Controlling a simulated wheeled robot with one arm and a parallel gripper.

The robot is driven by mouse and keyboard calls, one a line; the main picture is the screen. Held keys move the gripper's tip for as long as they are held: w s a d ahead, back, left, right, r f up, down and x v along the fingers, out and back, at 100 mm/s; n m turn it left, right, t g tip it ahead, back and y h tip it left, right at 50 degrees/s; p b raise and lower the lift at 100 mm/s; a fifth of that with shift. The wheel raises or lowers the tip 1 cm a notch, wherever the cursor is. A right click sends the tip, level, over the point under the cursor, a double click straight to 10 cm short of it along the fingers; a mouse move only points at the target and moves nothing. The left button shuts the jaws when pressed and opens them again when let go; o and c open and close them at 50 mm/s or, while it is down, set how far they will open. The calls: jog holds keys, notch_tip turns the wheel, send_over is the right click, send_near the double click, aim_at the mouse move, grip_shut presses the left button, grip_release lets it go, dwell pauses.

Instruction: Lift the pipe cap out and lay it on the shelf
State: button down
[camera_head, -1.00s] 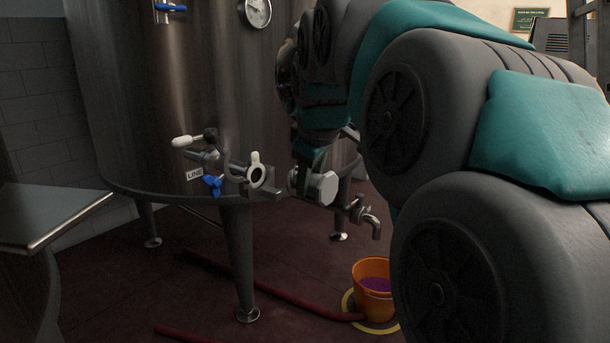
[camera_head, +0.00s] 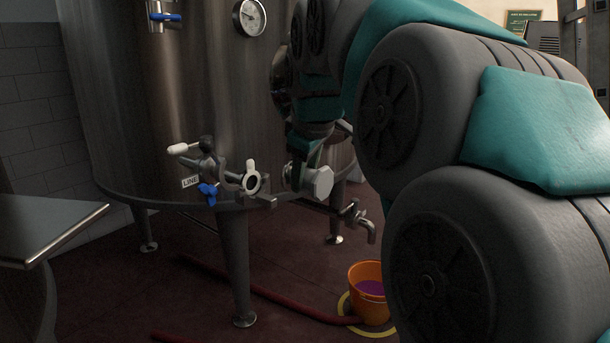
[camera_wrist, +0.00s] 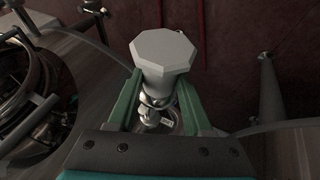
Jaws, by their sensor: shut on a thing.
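The pipe cap (camera_head: 319,183), a pale grey piece with an octagonal face, is held in front of the steel tank. It also shows in the wrist view (camera_wrist: 162,52), between the two green fingers. My gripper (camera_head: 300,174) is shut on it; in the wrist view my gripper (camera_wrist: 159,95) has a finger on either side of its stem. The cap is to the right of the pipe end (camera_head: 251,183), an open ring with a white wing handle, and apart from it. A flat steel surface (camera_head: 45,222), perhaps the shelf, stands at the left.
The tank (camera_head: 150,110) fills the middle, with a blue-handled valve (camera_head: 208,194) and a lever valve beside the pipe end. A tap (camera_head: 362,223) sits above an orange bucket (camera_head: 368,290) of purple liquid. A red hose (camera_head: 275,297) crosses the floor. My arm covers the right side.

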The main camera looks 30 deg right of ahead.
jog(key=shift+r+p, duration=1.1)
jog(key=shift+r, duration=1.05)
